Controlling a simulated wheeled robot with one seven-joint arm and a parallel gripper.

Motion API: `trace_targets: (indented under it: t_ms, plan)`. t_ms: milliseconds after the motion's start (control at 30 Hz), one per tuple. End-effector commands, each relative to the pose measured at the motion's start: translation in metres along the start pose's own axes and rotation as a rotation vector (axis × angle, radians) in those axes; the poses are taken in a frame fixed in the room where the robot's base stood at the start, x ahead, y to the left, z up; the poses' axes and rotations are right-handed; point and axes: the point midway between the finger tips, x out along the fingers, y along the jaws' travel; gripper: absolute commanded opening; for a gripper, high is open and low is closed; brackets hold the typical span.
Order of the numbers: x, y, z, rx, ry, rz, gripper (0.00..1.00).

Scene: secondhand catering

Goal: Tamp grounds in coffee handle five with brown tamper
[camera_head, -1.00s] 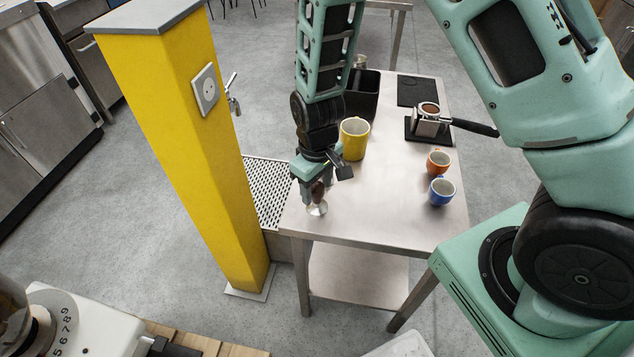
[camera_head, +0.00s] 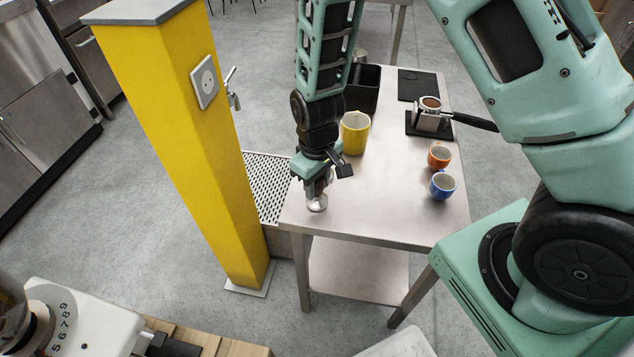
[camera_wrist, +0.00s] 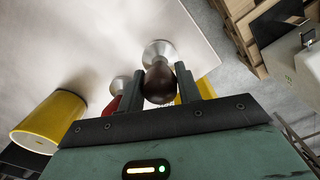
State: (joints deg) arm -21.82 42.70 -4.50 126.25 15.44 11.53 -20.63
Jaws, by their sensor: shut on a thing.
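The brown tamper (camera_wrist: 158,82) has a dark brown rounded handle and a metal base. In the wrist view its handle sits between the two fingers of my gripper (camera_wrist: 162,88), which is shut on it. In the head view the tamper's metal base (camera_head: 317,204) shows below my gripper (camera_head: 318,184), at the table's near left corner; contact with the tabletop is hard to judge. The coffee handle (camera_head: 430,112) has brown grounds in its basket and a black grip pointing right. It rests on a black stand at the table's far right. No number is readable on it.
A second tamper with a red handle (camera_wrist: 116,95) stands beside the brown one. A yellow mug (camera_head: 355,134), orange cup (camera_head: 439,157) and blue cup (camera_head: 442,186) stand on the metal table (camera_head: 385,215). A yellow pillar (camera_head: 185,150) rises at the left.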

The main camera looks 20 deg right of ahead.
Motion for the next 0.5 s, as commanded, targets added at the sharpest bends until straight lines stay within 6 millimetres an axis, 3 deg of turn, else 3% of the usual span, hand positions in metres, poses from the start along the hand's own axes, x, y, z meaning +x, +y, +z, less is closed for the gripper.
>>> trace_targets:
  t_ms: [500]
  plan:
    - [-0.043,0.0,0.0,0.0,0.001,0.0,0.02]
